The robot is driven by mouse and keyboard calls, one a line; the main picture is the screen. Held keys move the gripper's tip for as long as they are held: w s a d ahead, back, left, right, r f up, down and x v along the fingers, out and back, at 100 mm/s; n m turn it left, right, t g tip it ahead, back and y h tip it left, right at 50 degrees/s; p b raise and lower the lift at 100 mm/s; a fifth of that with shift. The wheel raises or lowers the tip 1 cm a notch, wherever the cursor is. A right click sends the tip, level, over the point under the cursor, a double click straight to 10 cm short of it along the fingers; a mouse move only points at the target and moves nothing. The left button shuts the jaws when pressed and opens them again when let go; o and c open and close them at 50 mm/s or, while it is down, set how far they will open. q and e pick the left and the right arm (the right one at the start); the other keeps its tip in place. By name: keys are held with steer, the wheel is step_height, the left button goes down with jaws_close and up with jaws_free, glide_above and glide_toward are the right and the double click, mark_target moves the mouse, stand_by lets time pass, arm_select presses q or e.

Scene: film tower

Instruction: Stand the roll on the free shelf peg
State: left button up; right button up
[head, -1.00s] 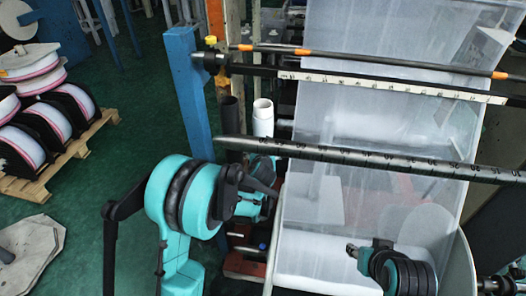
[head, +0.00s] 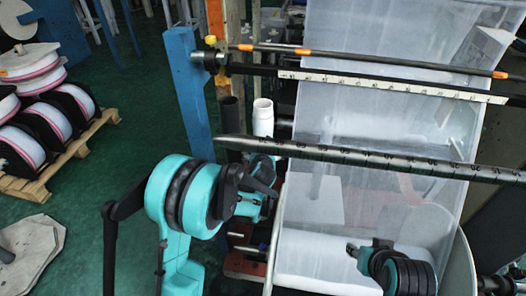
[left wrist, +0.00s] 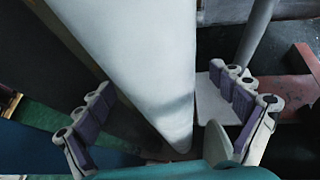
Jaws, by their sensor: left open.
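The white roll (head: 263,118) stands upright in the middle of the head view, beside a dark upright cylinder (head: 231,114). Its lower part is hidden behind a dark bar and my left arm. In the left wrist view a long white cylinder, seemingly this roll (left wrist: 150,60), runs between the spread fingers of my left gripper (left wrist: 160,88). The gripper is open, and I see gaps on both sides. In the head view my left gripper is mostly hidden by its own arm. My right gripper (head: 354,250) is low right, before the film; its jaws are unclear. I cannot make out a free peg.
A dark graduated bar (head: 370,159) crosses in front of the translucent film (head: 375,110). Another bar with a white scale (head: 390,87) lies behind it. A blue post (head: 188,95) stands left of the roll. Reels on a wooden pallet (head: 75,160) sit far left.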

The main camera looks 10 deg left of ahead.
arm_select(q)
steer(key=shift+s, duration=0.15)
steer(key=s+d, duration=0.2)
steer(key=s, duration=1)
steer(key=shift+s+d, duration=0.2)
stand_by(1.4)
stand_by(0.5)
steer(key=s+a+r+n+g, duration=0.1)
steer(key=s+r+n, duration=0.1)
steer(key=s+n, duration=0.6)
steer(key=s+a+r+n+g+h, duration=0.1)
steer(key=s+a+r+n+g, duration=0.1)
steer(key=s+n, duration=0.6)
steer(key=s+a+r+n+g+h, duration=0.1)
steer(key=s+n, duration=0.7)
steer(key=n, duration=1)
steer(key=shift+s+a+r+g, duration=0.2)
steer(key=shift+a+r+g, duration=0.4)
steer(key=shift+a+r, duration=0.2)
